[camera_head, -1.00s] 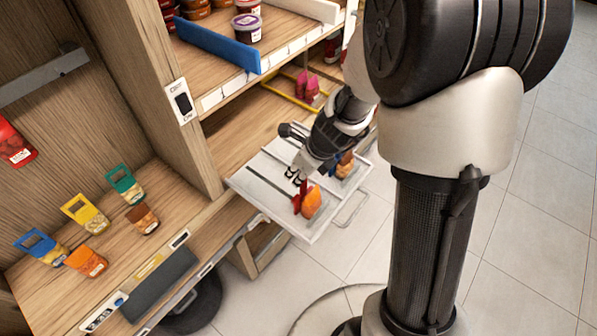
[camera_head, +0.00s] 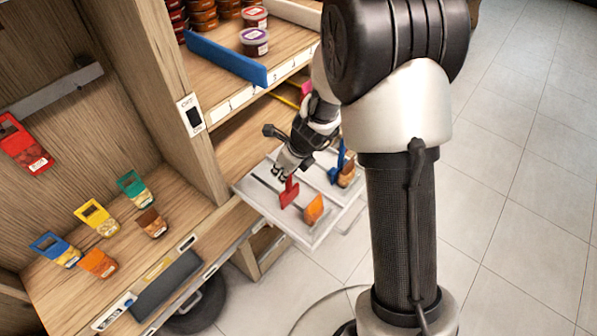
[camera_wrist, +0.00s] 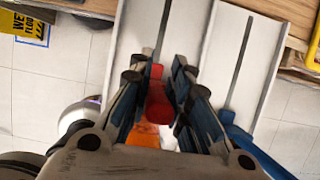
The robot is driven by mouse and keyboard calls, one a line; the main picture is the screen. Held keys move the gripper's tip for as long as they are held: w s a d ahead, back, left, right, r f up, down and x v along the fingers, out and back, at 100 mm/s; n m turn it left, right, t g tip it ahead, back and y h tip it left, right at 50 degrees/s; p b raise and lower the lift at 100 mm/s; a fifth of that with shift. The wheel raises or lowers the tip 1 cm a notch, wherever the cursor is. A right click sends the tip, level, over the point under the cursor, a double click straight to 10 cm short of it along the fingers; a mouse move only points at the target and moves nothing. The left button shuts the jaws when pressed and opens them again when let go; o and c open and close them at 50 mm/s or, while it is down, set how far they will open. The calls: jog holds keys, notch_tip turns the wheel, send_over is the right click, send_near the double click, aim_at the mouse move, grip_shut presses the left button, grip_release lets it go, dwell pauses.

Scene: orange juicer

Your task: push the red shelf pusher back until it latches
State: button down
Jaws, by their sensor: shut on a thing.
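The red pusher (camera_head: 288,192) stands in a slot of a pale grey pull-out shelf (camera_head: 265,200). An orange pack (camera_head: 313,210) stands apart from it, toward the shelf's front edge. My gripper (camera_head: 281,174) is low over the shelf at the red pusher. In the wrist view, the fingers of my gripper (camera_wrist: 157,78) are on both sides of the red pusher (camera_wrist: 157,106) and shut on it. The fingers hide part of the pusher. Slot room is visible behind the pusher; I cannot see a latch.
A blue pusher (camera_head: 337,163) with a brown pack (camera_head: 347,176) stands in the neighbouring lane. The wooden cabinet upright (camera_head: 190,100) rises behind and left of the shelf. Several packs with coloured tops stand on the lower left shelf. A blue divider (camera_head: 225,58) edges the upper shelf.

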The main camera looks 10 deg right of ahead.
jog(key=w+a+p, duration=0.3)
jog(key=w+p, duration=0.1)
jog(key=w, duration=0.1)
jog(key=shift+w+a, duration=0.25)
jog(key=shift+a, duration=0.15)
jog(key=shift+r, duration=0.1)
jog(key=c, duration=1.5)
grip_release()
jog(key=shift+s, duration=0.1)
jog(key=v, duration=1.2)
